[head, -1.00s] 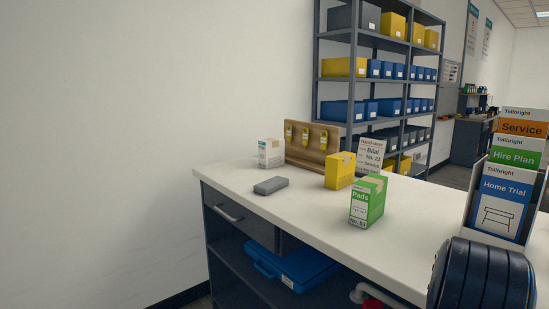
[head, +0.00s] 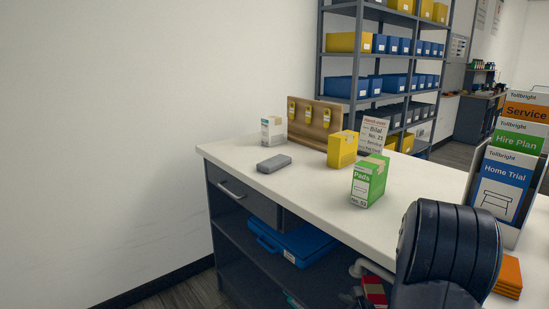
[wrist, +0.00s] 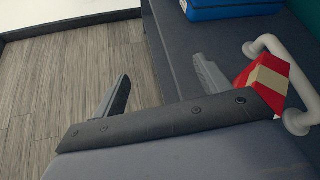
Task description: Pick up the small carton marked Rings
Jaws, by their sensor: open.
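No marking reading Rings is legible in either view. Cartons on the counter in the head view are a green one marked Pads (head: 368,186), a yellow one (head: 342,149) and a white one (head: 273,131). A red carton with a tan strip (head: 374,290) shows below the counter, partly cut off. It also shows in the wrist view (wrist: 284,74), to the right of my gripper and partly hidden behind its palm; its label is not visible. My gripper (wrist: 160,85) is open, with nothing between its two fingers.
The white counter (head: 310,190) has a grey block (head: 274,164) and a wooden stand (head: 309,140). A blue case (head: 296,240) lies on the shelf below. A white curved pipe (wrist: 258,45) stands beside the red carton. Leaflets (head: 498,185) and an orange block (head: 508,277) are at right.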

